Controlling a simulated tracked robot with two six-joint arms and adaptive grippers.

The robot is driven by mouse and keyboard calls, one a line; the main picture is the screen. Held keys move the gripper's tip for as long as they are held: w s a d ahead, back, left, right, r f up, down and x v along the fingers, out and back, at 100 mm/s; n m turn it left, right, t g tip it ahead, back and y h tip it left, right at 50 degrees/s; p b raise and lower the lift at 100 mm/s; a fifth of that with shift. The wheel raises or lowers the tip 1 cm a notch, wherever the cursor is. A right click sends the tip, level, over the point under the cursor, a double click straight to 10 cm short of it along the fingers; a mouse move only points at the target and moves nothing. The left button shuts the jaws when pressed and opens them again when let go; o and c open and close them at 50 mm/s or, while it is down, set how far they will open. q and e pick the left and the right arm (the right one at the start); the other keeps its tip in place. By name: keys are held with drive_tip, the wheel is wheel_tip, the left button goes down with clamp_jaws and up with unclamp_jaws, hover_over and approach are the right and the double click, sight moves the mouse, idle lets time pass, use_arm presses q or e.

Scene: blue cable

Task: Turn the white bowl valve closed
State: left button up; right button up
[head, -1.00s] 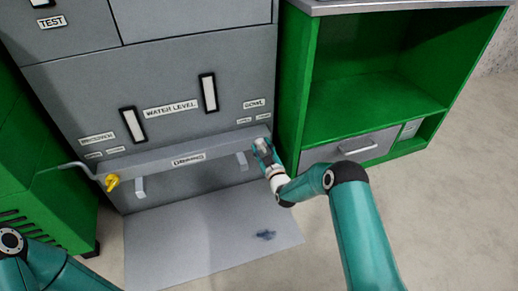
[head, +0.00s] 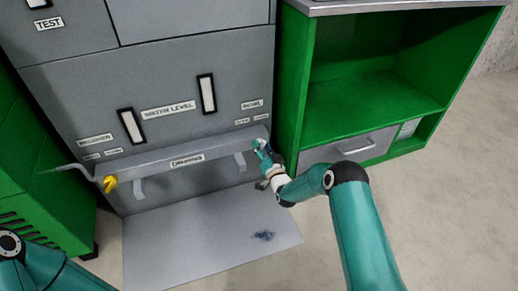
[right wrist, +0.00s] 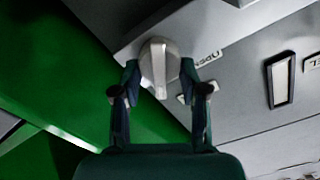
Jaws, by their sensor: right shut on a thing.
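The white bowl valve is a rounded, pale grey-white knob with a raised grip bar (right wrist: 158,66), seen in the right wrist view at the end of the grey ledge. My right gripper (right wrist: 160,76) has one finger on each side of the knob and is shut on it. In the head view my right gripper (head: 261,148) is at the right end of the ledge, below the small bowl label (head: 252,104), and hides the knob. My left gripper is out of view; only part of my left arm shows at the lower left.
A yellow valve (head: 110,183) sits at the left end of the grey ledge (head: 150,163). Green cabinets (head: 293,85) flank the grey machine (head: 75,75). A grey floor plate (head: 190,245) has a small dark blue heap (head: 264,236) on it.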

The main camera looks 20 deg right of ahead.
drive_tip(key=shift+s+f+m, duration=0.1)
drive_tip(key=shift+f+m, duration=0.15)
drive_tip(key=shift+m, duration=0.4)
drive_tip(key=shift+s+f+m, duration=0.1)
drive_tip(key=shift+f+m, duration=0.1)
drive_tip(key=shift+m, duration=0.45)
drive_tip(key=o, duration=1)
drive_tip(key=shift+w, duration=0.1)
drive_tip(key=shift+o, duration=0.7)
drive_tip(key=shift+r, duration=0.2)
drive_tip(key=s, duration=1.2)
drive_tip(key=shift+d, duration=0.25)
